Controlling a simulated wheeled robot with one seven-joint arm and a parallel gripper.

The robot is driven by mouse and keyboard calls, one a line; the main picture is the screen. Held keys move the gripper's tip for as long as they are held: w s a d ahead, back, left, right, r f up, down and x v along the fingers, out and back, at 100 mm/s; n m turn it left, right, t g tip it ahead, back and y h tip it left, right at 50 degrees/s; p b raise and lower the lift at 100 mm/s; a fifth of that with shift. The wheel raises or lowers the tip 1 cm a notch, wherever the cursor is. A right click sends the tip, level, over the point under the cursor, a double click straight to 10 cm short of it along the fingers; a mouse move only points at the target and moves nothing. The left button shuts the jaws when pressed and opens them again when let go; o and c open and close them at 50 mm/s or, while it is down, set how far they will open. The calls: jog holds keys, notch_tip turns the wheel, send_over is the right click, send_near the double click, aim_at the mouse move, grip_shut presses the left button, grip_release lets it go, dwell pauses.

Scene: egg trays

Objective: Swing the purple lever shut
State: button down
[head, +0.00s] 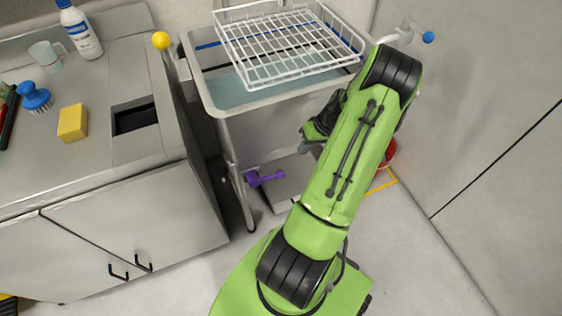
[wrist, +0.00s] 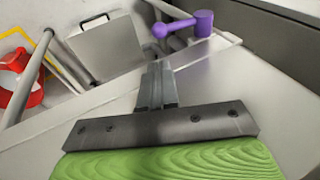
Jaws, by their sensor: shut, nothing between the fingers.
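In the head view my arm hides most of the gripper.
A sink basin (head: 211,97) with a white wire rack (head: 290,78) stands above the lever. A counter (head: 139,171) stands to the left. A red round object (wrist: 21,83) and a metal leg (wrist: 28,79) are at the left of the wrist view. Floor is clear at front right.

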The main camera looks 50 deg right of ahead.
aim_at(282, 173)
jog(key=b+x, duration=0.4)
jog(key=x, duration=1)
jog(key=shift+b, duration=0.35)
jog(key=shift+s+a, duration=0.1)
